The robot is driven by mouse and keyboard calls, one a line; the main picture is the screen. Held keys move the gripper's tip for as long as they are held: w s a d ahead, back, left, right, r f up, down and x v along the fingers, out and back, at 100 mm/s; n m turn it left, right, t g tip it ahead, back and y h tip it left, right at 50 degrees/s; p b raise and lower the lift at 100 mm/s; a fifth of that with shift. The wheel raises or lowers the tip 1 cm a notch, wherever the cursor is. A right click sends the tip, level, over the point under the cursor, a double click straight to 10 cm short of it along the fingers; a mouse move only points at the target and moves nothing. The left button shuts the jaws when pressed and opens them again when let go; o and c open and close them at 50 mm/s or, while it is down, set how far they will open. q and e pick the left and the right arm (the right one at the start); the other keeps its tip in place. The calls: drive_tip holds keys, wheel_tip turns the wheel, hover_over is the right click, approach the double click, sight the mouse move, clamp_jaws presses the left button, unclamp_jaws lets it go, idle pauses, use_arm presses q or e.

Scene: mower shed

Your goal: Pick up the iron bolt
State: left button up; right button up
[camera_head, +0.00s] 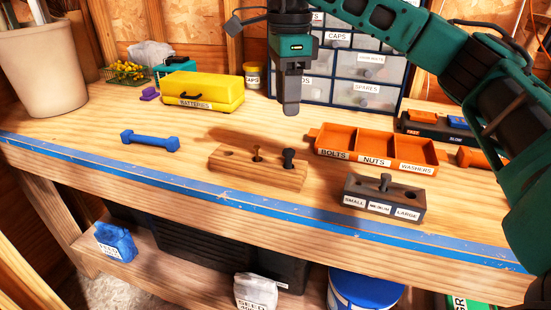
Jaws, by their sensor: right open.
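A wooden block (230,172) with holes lies near the middle of the bench. A brown bolt (257,153) and a dark, near-black bolt (289,158) stand upright in it; its left hole is empty. A third, grey bolt (385,182) stands in the middle hole of a dark block (418,208) labelled SMALL, MEDIUM and LARGE. Which bolt is iron is not labelled; the dark one looks most like it. My right gripper (291,108) points down above and behind the wooden block, empty and clear of the bolts. It is open, though seen nearly edge-on.
An orange tray (313,133) labelled BOLTS, NUTS and WASHERS sits right of the wooden block. Behind are a yellow BATTERIES case (205,88) and a drawer cabinet (403,76). A blue bar (150,141) lies left. Bare bench surrounds the wooden block.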

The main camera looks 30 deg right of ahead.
sight(290, 151)
wheel_tip(290, 151, down, 7)
drive_tip(key=shift+s+f, duration=0.1)
drive_tip(key=shift+f, duration=0.05)
drive_tip(key=f, duration=0.4)
drive_tip(key=shift+d+f, duration=0.15)
drive_tip(key=shift+d, duration=0.2)
drive_tip(key=shift+f, duration=0.5)
clamp_jaws()
